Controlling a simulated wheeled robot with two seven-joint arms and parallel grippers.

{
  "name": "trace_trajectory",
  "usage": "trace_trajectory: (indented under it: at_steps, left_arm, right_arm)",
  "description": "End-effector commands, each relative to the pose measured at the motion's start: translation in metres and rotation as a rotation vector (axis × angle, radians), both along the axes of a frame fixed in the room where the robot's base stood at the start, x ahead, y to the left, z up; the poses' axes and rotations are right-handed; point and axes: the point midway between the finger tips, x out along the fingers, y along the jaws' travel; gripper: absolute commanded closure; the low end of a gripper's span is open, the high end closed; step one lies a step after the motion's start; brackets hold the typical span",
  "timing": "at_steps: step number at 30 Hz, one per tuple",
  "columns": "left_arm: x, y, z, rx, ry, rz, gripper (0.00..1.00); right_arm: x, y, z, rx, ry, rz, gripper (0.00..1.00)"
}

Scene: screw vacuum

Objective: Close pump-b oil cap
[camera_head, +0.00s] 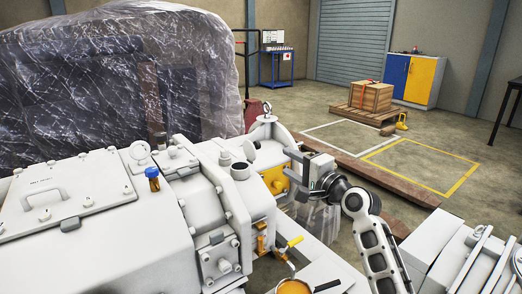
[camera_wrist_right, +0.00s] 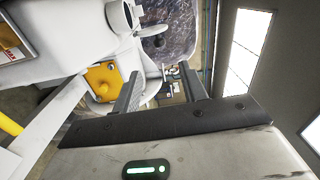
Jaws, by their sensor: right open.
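A large white pump (camera_head: 90,220) fills the left and middle of the head view. At its right end is a yellow part (camera_head: 275,180). A short white neck with a dark top (camera_head: 240,171) stands on the pump. I cannot tell which part is the oil cap or whether this is pump-b. My right gripper (camera_head: 293,167) is open beside the pump's right end; its two fingers show apart in the wrist view (camera_wrist_right: 162,88). My left gripper is not in view.
A bottle-like amber part with a blue top (camera_head: 152,178) stands on the pump. A yellow-handled tool (camera_head: 291,244) and an amber round container (camera_head: 294,286) are below my right gripper. Plastic-wrapped equipment (camera_head: 120,75) stands behind. White machinery (camera_head: 465,260) is at lower right. Open floor lies beyond.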

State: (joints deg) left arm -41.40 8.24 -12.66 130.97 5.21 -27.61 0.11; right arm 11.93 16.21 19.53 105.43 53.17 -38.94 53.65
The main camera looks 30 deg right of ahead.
Motion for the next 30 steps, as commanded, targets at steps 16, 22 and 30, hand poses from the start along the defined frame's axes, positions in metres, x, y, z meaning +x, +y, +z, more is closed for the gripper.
trace_trajectory:
  at_steps: [16,22,30]
  left_arm:
    - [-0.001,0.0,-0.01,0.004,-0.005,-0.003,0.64]
    - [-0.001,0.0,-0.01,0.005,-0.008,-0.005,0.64]
    - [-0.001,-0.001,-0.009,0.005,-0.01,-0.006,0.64]
  right_arm:
    - [0.11,0.016,-0.002,-0.002,0.001,0.0,0.57]
    - [0.125,0.018,-0.001,-0.003,0.001,0.0,0.57]
    - [0.127,0.019,-0.001,-0.004,0.0,0.0,0.57]
